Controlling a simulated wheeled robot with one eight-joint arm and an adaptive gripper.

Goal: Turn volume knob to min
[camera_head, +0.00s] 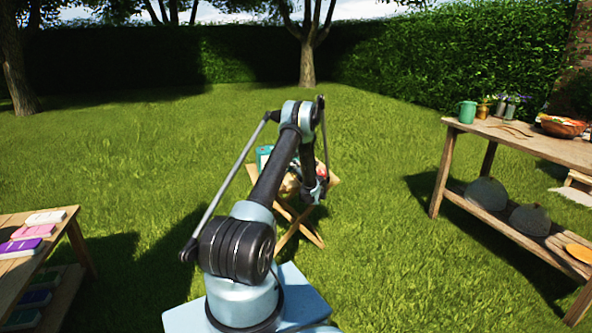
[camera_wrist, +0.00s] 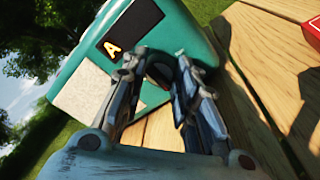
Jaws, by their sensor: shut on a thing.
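A teal radio (camera_wrist: 190,25) stands on a small wooden table in the wrist view, with a black display showing a yellow "A" and a pale speaker panel (camera_wrist: 85,92). In the head view the radio (camera_head: 263,153) is partly hidden behind my arm. My gripper (camera_wrist: 158,66) is at the radio's front face, its two fingers closed on the sides of a dark round knob (camera_wrist: 158,74). The fingers hide most of the knob, so its pointer or setting cannot be seen.
The small folding table (camera_head: 308,228) stands on grass. A red object (camera_wrist: 312,32) lies at its right in the wrist view. A table with books (camera_head: 38,231) is at left; a wooden shelf table (camera_head: 520,142) with a green mug (camera_head: 467,112) is at right.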

